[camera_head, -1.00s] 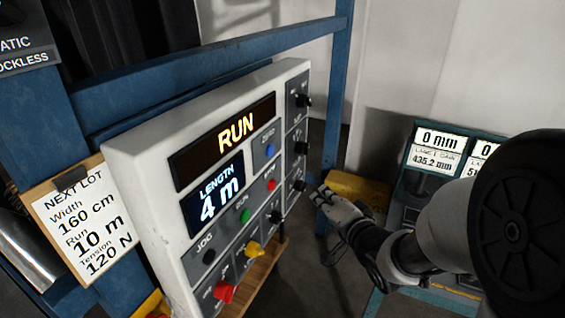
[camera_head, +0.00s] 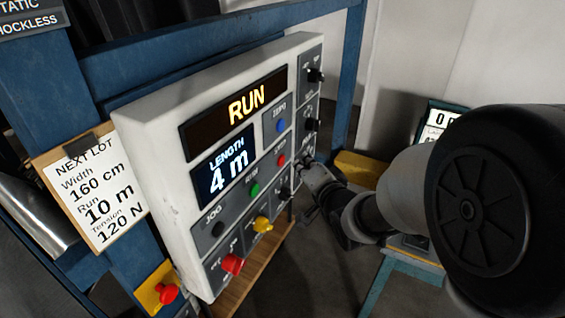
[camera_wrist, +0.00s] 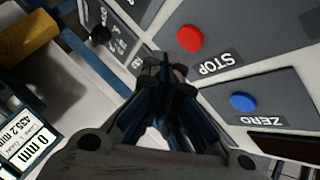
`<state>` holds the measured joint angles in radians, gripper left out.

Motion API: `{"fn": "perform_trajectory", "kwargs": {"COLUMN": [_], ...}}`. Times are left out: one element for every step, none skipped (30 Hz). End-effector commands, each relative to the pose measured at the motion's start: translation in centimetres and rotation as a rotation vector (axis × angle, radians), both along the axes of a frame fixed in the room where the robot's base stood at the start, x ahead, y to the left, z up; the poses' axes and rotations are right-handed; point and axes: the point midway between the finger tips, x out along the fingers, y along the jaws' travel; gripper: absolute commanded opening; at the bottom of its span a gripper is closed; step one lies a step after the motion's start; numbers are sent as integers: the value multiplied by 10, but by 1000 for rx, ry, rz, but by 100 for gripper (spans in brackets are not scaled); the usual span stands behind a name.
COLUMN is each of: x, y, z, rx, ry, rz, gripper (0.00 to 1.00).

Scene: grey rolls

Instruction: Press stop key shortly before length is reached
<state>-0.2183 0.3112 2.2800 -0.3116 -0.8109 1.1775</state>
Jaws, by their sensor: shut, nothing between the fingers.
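The control panel (camera_head: 150,150) shows RUN on its upper display (camera_head: 247,103) and LENGTH 4 m on the display (camera_head: 226,172) below. The red stop key (camera_head: 281,160) sits right of the displays. In the wrist view the red stop key (camera_wrist: 190,39), labelled STOP, is just right of and above my fingertips, with the blue ZERO key (camera_wrist: 243,102) lower right. My gripper (camera_wrist: 166,66) is shut and empty. In the head view my gripper (camera_head: 308,165) is at the panel's right edge, near the stop key; I cannot tell whether it touches the panel.
A NEXT LOT card (camera_head: 95,195) reads width 160 cm, run 10 m, tension 120 N. Green (camera_head: 254,190), yellow (camera_head: 263,224) and red (camera_head: 232,263) controls sit nearby. A black knob (camera_wrist: 100,34) lies left of my fingers. A blue frame surrounds the panel.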

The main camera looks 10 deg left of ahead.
Motion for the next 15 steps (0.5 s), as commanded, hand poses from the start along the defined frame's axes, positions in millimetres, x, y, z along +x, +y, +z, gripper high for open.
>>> {"fn": "perform_trajectory", "kwargs": {"x": [1, 2, 3, 3, 4, 4, 4, 4, 4, 4, 4, 4, 4, 4, 4], "y": [5, 7, 9, 10, 11, 12, 12, 13, 13, 13, 13, 13, 13, 13, 13], "z": [-2, -1, -1, -1, -1, -1, -1, -1, 0, 0, 0, 0, 0, 0, 0], "rx": [0, 1, 1, 1, 1, 1, 1, 0, 1, 1, 1, 0, 0, 0, 0], "ry": [1, 0, 0, 0, 0, 1, 1, 2, 2, 2, 2, 1, 1, 1, 1], "rz": [2, 1, 1, 1, 1, 1, 1, 0, 0, -1, -1, -1, -1, -1, -1], "gripper": [0, 0, 0, 0, 0, 0, 0, 0, 0, 0, 0, 0, 0, 0, 0]}}
